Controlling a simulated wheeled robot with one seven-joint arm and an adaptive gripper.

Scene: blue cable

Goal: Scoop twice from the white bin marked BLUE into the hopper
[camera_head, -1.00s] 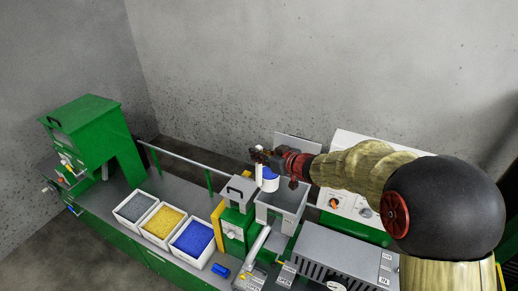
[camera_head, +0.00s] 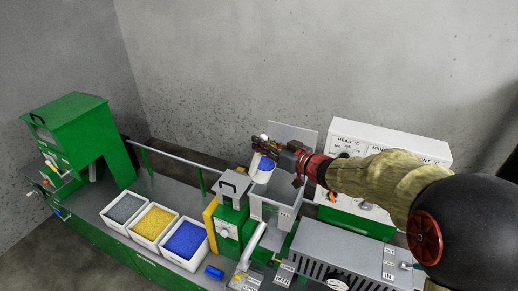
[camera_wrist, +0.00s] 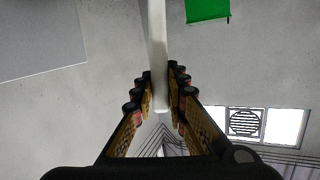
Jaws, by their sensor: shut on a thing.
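My gripper (camera_head: 272,145) is shut on a white scoop (camera_head: 258,163), held above the grey open hopper (camera_head: 282,209). The scoop is tilted and blue pellets show in its mouth. In the wrist view the scoop's white handle (camera_wrist: 158,60) runs between the fingers of my gripper (camera_wrist: 157,92). The white bin with blue pellets (camera_head: 204,250) stands on the bench to the left of the hopper, with blue material filling it. Any marking on the bin cannot be read. The hopper's lid (camera_head: 297,137) stands raised behind it.
White bins of yellow pellets (camera_head: 179,229) and grey pellets (camera_head: 102,212) stand left of the blue one. A green and grey machine part (camera_head: 230,215) is between bins and hopper. A white control cabinet (camera_head: 400,152) stands to the right. A small blue object (camera_head: 214,272) lies in front.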

